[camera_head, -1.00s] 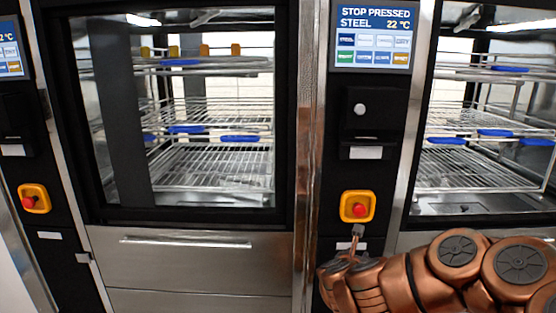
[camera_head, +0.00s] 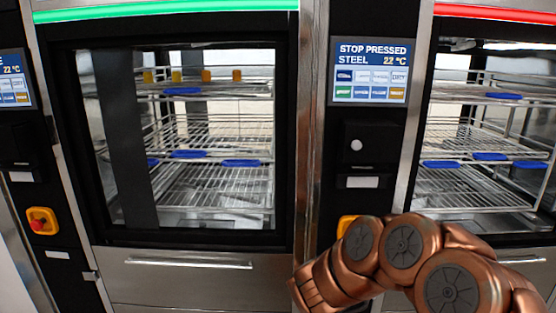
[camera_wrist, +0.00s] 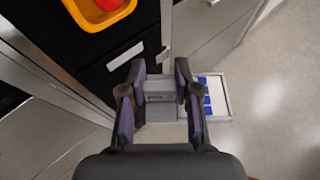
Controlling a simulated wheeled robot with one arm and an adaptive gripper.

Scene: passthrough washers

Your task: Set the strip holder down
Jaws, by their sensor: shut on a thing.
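In the wrist view my gripper (camera_wrist: 160,70) has its two dark fingers on either side of a grey block. The strip holder (camera_wrist: 226,97) reaches out to the right of the fingers as a pale, shallow frame with several blue squares in it. The grey block looks like part of this holder, and the fingers are shut on it. The holder appears to hang above the light floor, beside the washer front. In the head view neither the gripper nor the holder shows; only my copper arm is seen at the lower right.
A washer with a green light bar (camera_head: 165,10) stands at left, one with a red bar (camera_head: 495,12) at right. Their glass doors show wire racks (camera_head: 215,200). A panel (camera_head: 371,72) reads STOP PRESSED. A yellow-and-red stop button (camera_wrist: 105,8) is close by. Floor (camera_wrist: 275,90) is free at right.

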